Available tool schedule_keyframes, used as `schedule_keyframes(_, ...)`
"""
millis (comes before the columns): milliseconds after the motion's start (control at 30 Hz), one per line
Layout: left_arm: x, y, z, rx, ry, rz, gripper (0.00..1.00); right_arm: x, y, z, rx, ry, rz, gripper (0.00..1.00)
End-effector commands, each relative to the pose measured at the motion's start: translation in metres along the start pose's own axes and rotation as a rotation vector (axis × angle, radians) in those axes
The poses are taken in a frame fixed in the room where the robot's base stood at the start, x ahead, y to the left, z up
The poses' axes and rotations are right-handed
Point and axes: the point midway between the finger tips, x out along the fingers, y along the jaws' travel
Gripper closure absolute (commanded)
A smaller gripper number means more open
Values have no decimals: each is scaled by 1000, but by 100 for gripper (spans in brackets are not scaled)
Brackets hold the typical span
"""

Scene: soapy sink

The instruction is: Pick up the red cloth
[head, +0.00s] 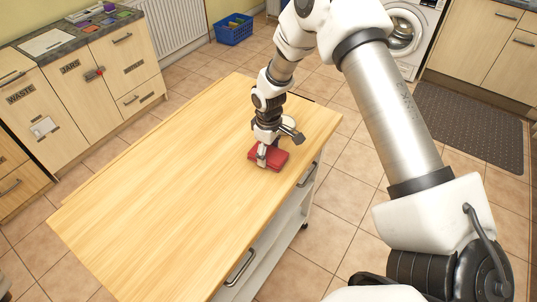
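The red cloth (280,159) lies as a small folded pad on the wooden top of the island, near its right edge. My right gripper (278,148) points down right over the cloth. Its fingers are spread apart, one in front of the cloth and the other out to the right. The gripper hides part of the cloth's far side. I cannot tell whether the fingers touch it. My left gripper is not in view.
The rest of the wooden top (170,190) is bare. Drawer handles stick out on its right side. A counter with cabinets (90,85) stands at the left, a blue basket (233,30) on the floor behind, and a washing machine (412,35) at the back right.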

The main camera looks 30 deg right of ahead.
Motion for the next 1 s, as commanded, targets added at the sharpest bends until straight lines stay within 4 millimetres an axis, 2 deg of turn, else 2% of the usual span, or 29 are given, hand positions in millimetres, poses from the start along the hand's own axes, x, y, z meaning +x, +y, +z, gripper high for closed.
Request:
schedule_keyframes(433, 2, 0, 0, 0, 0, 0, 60, 0, 0, 1, 0, -2, -1, 66)
schedule_keyframes(567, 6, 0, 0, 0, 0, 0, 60, -9, 0, 0, 1, -1, -2, 66)
schedule_keyframes(733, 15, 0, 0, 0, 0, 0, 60, -31, 0, 0, 1, 2, 0, 66)
schedule_keyframes(867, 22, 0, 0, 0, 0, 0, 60, -34, -25, 2, -5, -4, 0, 66)
schedule_keyframes(1000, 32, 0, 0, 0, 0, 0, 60, -37, -62, 4, -4, -6, 1, 66)
